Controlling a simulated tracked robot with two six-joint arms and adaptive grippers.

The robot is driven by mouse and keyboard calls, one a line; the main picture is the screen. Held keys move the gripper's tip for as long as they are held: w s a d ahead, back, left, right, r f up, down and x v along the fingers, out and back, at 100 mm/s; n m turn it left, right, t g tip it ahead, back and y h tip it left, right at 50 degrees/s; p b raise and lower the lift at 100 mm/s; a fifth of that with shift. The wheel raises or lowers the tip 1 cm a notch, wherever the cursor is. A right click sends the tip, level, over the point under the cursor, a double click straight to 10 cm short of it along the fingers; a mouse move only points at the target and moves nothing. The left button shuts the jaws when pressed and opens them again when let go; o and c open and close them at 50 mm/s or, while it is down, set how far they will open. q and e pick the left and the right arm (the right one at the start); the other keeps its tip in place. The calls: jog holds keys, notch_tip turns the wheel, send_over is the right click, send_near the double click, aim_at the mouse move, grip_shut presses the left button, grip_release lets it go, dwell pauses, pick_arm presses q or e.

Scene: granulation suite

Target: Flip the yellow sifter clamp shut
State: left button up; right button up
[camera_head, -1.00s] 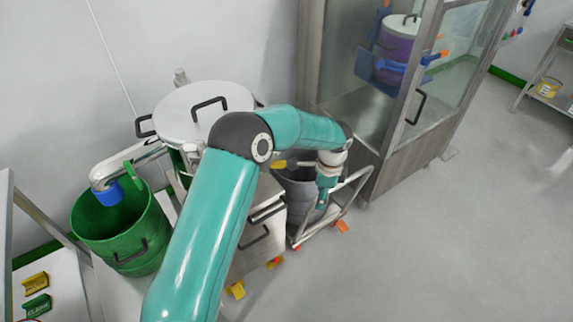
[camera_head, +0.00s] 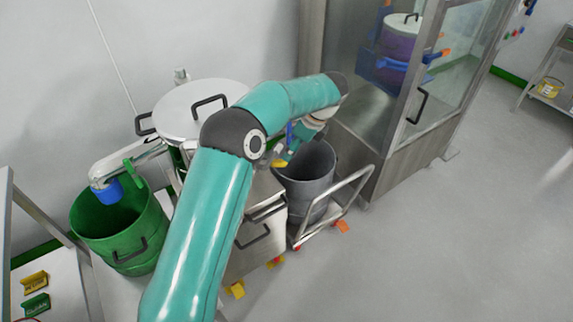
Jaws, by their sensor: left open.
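The sifter (camera_head: 180,112) is the round vessel with a pale lid and dark handles, left of centre. A small yellow part (camera_head: 279,163), which looks like the clamp, shows at its right side, partly behind my left arm. Its angle is too small to tell. My left gripper (camera_head: 285,156) is at the end of the teal arm, close above and to the right of the yellow part. It is open, but its fingers are small and partly hidden, and I cannot tell whether they touch the yellow part. My right gripper is not in view.
A grey bin (camera_head: 308,178) stands on a wheeled trolley (camera_head: 345,200) below my gripper. A green drum (camera_head: 120,235) stands at the left under a spout with a blue end (camera_head: 107,192). A glazed steel cabinet (camera_head: 395,150) stands behind right. The floor at right is clear.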

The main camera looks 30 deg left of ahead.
aim_at(284, 163)
pick_arm(q)
jog(key=x, duration=0.8)
jog(key=shift+d, duration=0.1)
grip_shut()
